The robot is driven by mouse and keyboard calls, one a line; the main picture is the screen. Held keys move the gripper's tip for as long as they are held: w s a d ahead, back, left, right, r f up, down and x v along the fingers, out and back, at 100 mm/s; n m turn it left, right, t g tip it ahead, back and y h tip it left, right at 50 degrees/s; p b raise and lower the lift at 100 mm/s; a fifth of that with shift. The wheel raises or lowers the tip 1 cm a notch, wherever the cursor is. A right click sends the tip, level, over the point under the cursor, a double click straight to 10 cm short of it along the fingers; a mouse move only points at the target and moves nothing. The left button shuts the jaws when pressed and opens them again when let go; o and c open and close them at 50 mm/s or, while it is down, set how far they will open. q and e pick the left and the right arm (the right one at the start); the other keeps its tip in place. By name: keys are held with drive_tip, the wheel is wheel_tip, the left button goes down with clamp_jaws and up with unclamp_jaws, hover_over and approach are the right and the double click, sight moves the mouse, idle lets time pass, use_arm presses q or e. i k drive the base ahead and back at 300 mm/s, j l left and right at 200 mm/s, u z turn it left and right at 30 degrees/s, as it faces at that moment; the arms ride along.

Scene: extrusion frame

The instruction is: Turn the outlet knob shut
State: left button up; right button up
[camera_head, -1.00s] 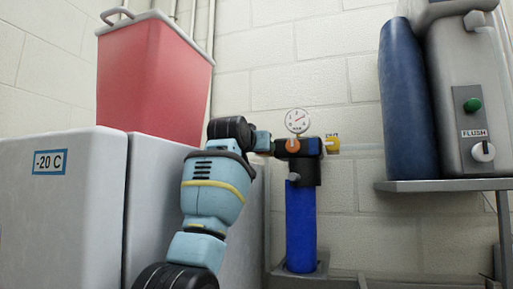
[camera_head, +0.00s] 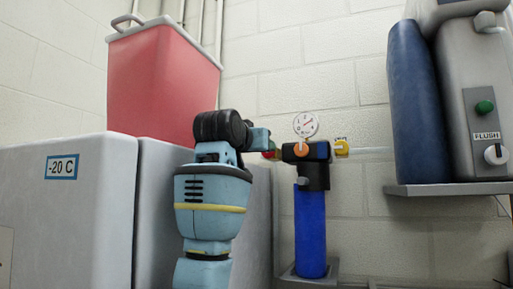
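A blue cylindrical filter housing (camera_head: 310,232) stands upright against the wall, with a dark head (camera_head: 315,172) on top. A yellow knob (camera_head: 341,147) sticks out at the head's right side, under a small yellow label too blurred to read surely; it looks like the outlet knob. An orange round knob (camera_head: 301,149) is on the head's front. A small red part (camera_head: 270,153) shows at its left. My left arm rises from the bottom, and its light-blue end (camera_head: 260,139) is just left of the head, apart from the yellow knob. Its fingers cannot be made out. My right gripper is out of view.
A dial gauge (camera_head: 305,124) sits above the head. A white -20 C freezer (camera_head: 60,225) with a red bin (camera_head: 165,85) on top stands left. At right, a shelf (camera_head: 450,189) holds a blue cylinder (camera_head: 418,105) and a grey FLUSH unit (camera_head: 462,75).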

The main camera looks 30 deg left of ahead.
sight(341, 146)
drive_tip(key=k+l, duration=0.15)
drive_tip(key=k, duration=0.35)
drive_tip(key=k+l, duration=0.2)
drive_tip(key=k, duration=0.25)
